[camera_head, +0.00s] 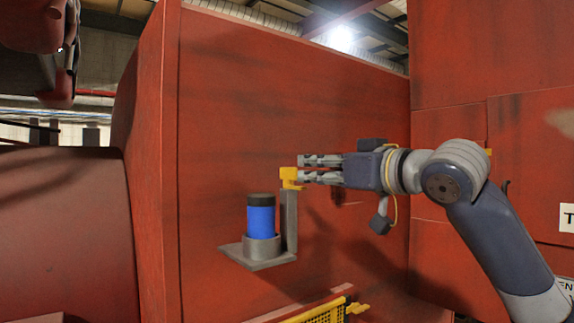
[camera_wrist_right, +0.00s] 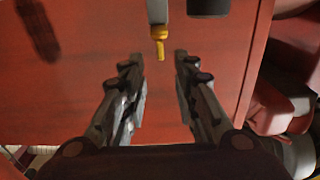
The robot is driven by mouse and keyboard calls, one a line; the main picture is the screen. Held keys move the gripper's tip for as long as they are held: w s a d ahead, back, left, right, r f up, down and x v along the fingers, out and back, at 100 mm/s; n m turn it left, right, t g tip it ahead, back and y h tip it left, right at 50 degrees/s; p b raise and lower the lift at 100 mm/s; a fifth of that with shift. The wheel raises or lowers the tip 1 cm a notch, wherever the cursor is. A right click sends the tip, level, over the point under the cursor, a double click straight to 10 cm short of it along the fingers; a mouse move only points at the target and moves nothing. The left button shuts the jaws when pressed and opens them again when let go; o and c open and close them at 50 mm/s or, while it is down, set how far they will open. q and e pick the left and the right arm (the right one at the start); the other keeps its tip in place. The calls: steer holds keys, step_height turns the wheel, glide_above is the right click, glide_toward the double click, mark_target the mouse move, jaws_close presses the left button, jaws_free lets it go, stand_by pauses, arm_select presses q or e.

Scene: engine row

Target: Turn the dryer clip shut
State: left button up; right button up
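The dryer is a blue canister (camera_head: 261,220) with a black top, upright in a grey holder on a bracket plate (camera_head: 257,250) at the red wall. The dryer clip (camera_head: 289,177) is a small yellow piece at the top of the bracket's grey post (camera_head: 290,215). My right gripper (camera_head: 301,168) comes from the right with its fingers open, tips close beside the clip. In the right wrist view the clip (camera_wrist_right: 159,36) hangs from the grey post, its end around the gap between the open fingertips (camera_wrist_right: 159,57). I cannot tell whether they touch. My left gripper is not in view.
A red wall (camera_head: 240,110) stands behind the bracket, with a red panel (camera_head: 490,60) at the right. A yellow mesh guard (camera_head: 325,313) lies below. A large rounded red body (camera_head: 65,230) fills the left. The space between it and the bracket looks free.

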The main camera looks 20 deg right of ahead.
mark_target(288, 168)
steer(key=p+x, duration=0.3)
steer(key=x, duration=0.5)
steer(key=shift+a+p, duration=0.1)
steer(key=shift+p, duration=0.25)
steer(key=shift+w+a, duration=0.1)
steer(key=shift+w, duration=0.2)
steer(key=shift+w+f, duration=0.1)
steer(key=shift+w, duration=0.1)
jaws_close()
